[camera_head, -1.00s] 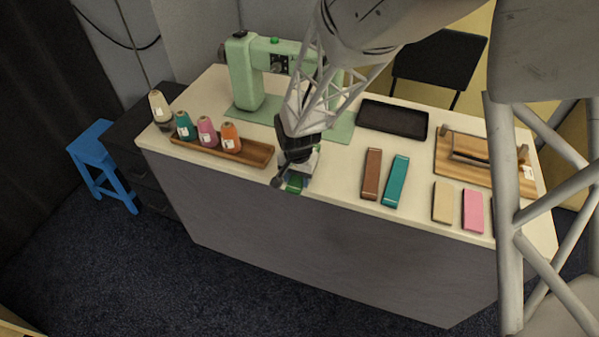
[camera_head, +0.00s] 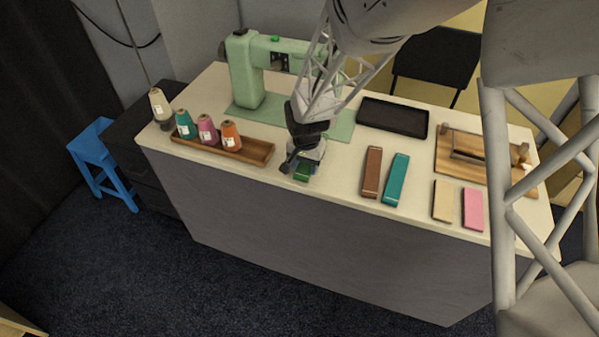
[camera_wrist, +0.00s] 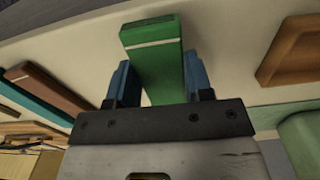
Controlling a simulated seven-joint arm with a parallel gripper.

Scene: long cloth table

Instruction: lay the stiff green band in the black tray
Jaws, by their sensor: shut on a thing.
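The green band (camera_wrist: 152,58) stands between the two blue fingers of my gripper (camera_wrist: 158,85) in the wrist view, with a pale stripe across it. My gripper is shut on it. In the head view only a small part of the green band (camera_head: 303,171) shows below my gripper (camera_head: 301,165), near the table's front edge. Whether the band touches the table cannot be told. The black tray (camera_head: 393,117) lies flat and empty at the back of the table, to the right of my gripper.
A brown band (camera_head: 371,172) and a teal band (camera_head: 396,180) lie between my gripper and beige and pink blocks (camera_head: 472,209). A wooden rack with thread cones (camera_head: 255,153) is at left, a green sewing machine (camera_head: 243,75) behind. A wooden board (camera_head: 460,172) lies at right.

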